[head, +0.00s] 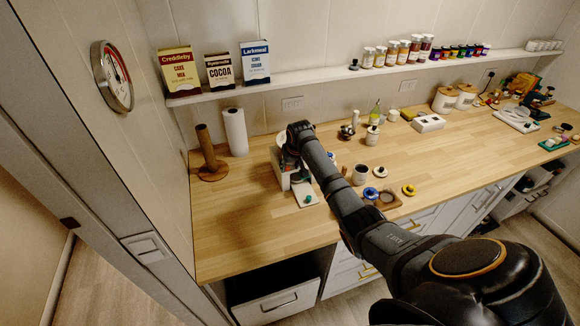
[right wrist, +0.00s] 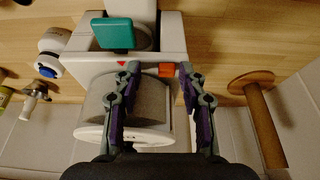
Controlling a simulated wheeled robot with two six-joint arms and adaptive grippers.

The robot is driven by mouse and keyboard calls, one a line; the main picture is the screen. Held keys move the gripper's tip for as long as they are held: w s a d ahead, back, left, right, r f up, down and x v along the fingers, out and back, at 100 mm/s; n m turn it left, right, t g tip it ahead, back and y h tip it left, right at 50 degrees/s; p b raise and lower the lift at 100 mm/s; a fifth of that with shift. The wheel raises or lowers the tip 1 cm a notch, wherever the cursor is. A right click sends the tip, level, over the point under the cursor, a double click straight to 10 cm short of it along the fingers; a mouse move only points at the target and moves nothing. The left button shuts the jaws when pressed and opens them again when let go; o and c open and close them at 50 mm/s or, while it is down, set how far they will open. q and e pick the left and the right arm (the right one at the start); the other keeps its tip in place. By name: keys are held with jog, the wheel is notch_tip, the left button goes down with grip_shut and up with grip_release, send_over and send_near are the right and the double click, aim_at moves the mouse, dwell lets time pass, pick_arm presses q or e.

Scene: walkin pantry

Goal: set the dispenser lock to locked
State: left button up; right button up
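The white dispenser (head: 283,178) stands on the wooden counter against the back wall, largely covered by my right arm in the head view. In the right wrist view its white body (right wrist: 88,66) has a teal block (right wrist: 114,34), a small red triangle mark (right wrist: 121,63) and an orange-red tab (right wrist: 167,70), which may be the lock. A grey rounded part (right wrist: 152,98) sits below them. My right gripper (right wrist: 158,70) is over the dispenser, its fingers apart. The tab lies between the fingertips, close to the right-hand one; contact cannot be told. My left gripper is out of view.
A wooden post holder (head: 208,160) and a paper roll (head: 235,132) stand left of the dispenser. A dark mug (head: 360,175) and several small jars and lids stand to its right. A shelf (head: 300,80) with boxes runs above. The counter's front left is clear.

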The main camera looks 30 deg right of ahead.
jog(key=shift+a, duration=0.15)
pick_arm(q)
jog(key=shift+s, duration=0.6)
pick_arm(e)
jog(key=d+v, duration=0.1)
jog(key=v, duration=1)
jog(key=shift+a+r, duration=0.4)
jog(key=shift+r, duration=0.05)
jog(key=shift+s, duration=0.25)
